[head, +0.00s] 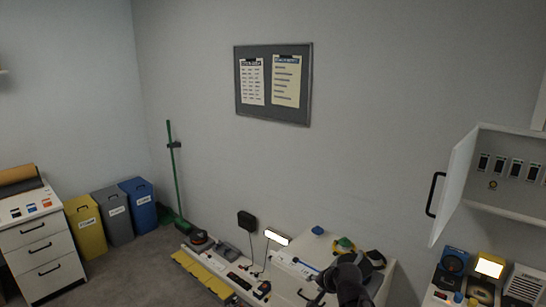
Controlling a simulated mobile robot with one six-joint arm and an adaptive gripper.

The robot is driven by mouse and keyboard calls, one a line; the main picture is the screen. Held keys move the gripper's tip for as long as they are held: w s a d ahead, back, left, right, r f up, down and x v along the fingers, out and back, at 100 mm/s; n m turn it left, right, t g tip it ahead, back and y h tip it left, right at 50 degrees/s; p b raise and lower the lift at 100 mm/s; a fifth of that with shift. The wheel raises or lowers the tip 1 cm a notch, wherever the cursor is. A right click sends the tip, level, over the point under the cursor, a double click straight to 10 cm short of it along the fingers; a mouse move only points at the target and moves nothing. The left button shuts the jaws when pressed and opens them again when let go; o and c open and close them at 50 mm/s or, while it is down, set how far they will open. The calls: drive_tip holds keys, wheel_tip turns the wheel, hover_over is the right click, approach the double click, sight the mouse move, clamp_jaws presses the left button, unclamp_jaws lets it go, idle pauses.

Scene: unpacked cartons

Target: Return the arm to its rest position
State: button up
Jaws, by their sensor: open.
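The dark end of my arm with my gripper (348,272) shows at the bottom, right of centre, in the head view. It is in front of a white cabinet top (309,250) and hides part of it. My gripper is open, and I see nothing held in it. The fingers are small and dark, so their outline is hard to make out. The rest of my arm is mostly outside the view.
A wall cabinet (507,209) has its door (455,185) swung open at the right. Devices, including a lit one (490,267), stand below it. A low bench (205,277) is left of my arm. Bins (113,215) and a drawer unit (40,250) stand farther left, with bare floor (130,268) in front.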

drive_tip(key=s+d+f+n+g+h+b, duration=0.3)
drive_tip(key=s+f+n+g, duration=0.3)
drive_tip(key=s, duration=0.7)
wheel_tip(320, 180, down, 3)
drive_tip(key=shift+s+d+r+n+g+h, duration=0.1)
drive_tip(key=shift+s+d+n+g+h, duration=0.2)
drive_tip(key=shift+g, duration=0.5)
drive_tip(key=shift+w+d, duration=0.1)
drive_tip(key=shift+d, duration=0.05)
